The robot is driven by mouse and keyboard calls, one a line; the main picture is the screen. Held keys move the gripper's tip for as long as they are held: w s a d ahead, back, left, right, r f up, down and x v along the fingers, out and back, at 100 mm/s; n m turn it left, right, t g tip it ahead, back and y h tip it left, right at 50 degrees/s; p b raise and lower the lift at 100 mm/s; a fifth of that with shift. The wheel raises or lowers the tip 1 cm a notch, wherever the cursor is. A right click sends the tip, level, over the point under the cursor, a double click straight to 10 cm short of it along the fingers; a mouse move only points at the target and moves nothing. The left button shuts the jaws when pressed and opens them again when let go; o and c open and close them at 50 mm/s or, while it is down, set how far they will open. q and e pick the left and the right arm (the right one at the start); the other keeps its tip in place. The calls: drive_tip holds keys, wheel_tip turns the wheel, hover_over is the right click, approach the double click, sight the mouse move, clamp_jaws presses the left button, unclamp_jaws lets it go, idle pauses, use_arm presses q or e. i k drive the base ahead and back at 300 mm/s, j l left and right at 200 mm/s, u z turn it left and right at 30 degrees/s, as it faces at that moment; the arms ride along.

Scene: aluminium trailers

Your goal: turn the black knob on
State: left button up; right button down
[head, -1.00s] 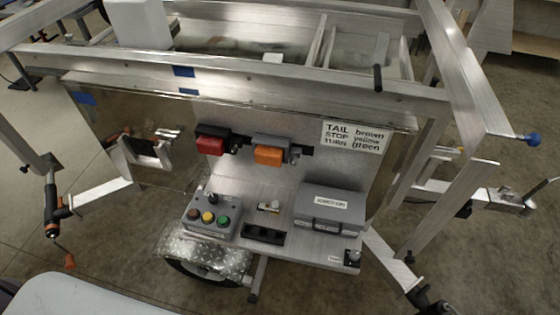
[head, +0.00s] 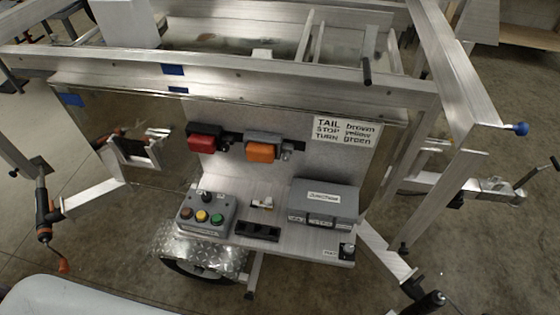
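A grey control box (head: 207,215) stands on the metal shelf of the trailer. It has a black knob (head: 206,195) at its upper middle, with red, yellow and green buttons in a row below. A second small black knob (head: 347,248) sits at the shelf's front right corner beside a small label. I cannot read the setting of either knob. Neither of my grippers is in view, and nothing touches the knobs.
A red lamp (head: 203,141) and an orange lamp (head: 262,150) are on the upright panel behind. A grey lidded box (head: 325,203) and a black socket strip (head: 257,231) share the shelf. Aluminium rails (head: 230,82) run above. A wheel fender (head: 200,254) is below the shelf.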

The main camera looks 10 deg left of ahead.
sight(206, 197)
drive_tip(key=k+j+u, duration=0.1)
drive_tip(key=u, duration=0.9)
